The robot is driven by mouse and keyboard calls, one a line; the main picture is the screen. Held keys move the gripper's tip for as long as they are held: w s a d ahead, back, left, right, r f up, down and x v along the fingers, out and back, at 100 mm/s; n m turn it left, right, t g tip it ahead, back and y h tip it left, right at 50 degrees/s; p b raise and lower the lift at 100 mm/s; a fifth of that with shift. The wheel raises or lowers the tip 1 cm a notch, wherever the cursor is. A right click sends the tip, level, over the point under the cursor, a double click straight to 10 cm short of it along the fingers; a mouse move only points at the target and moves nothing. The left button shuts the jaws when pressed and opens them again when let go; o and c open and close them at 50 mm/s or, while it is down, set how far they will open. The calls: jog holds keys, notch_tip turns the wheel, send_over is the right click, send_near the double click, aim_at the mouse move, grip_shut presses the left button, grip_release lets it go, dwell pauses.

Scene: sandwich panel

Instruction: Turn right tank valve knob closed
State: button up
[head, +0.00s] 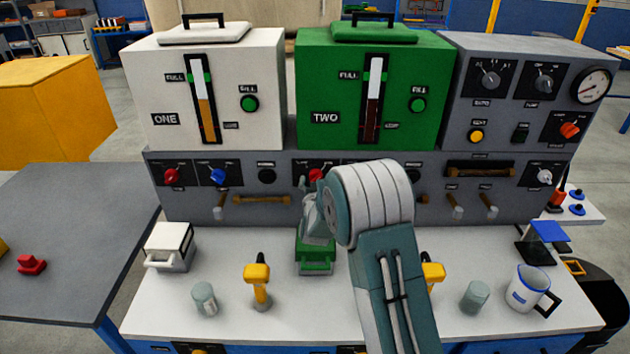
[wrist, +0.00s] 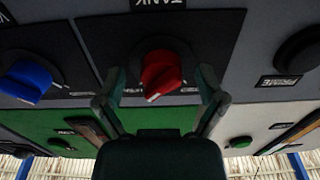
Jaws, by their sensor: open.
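The right tank valve knob (wrist: 165,72) is red on a dark plate, under a label ending in "TANK" in the wrist view. In the head view this knob (head: 317,174) is partly covered by my gripper (head: 311,200). In the wrist view my gripper (wrist: 160,90) is open, with one finger on each side of the knob and visible gaps between. The fingers do not appear to touch it. The knob's white mark points down and slightly left in the wrist view.
A blue knob (wrist: 28,80) and a black button (wrist: 300,48) flank the red knob. The green tank box (head: 330,120) and white tank box (head: 260,75) stand above the grey panel. Below, a small green case (head: 316,262) and yellow-topped tool (head: 257,275) stand on the white bench.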

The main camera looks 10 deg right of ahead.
jog(key=shift+d, duration=0.2)
jog(key=shift+a, duration=0.4)
jog(key=c, duration=1.2)
jog(key=shift+o, duration=0.2)
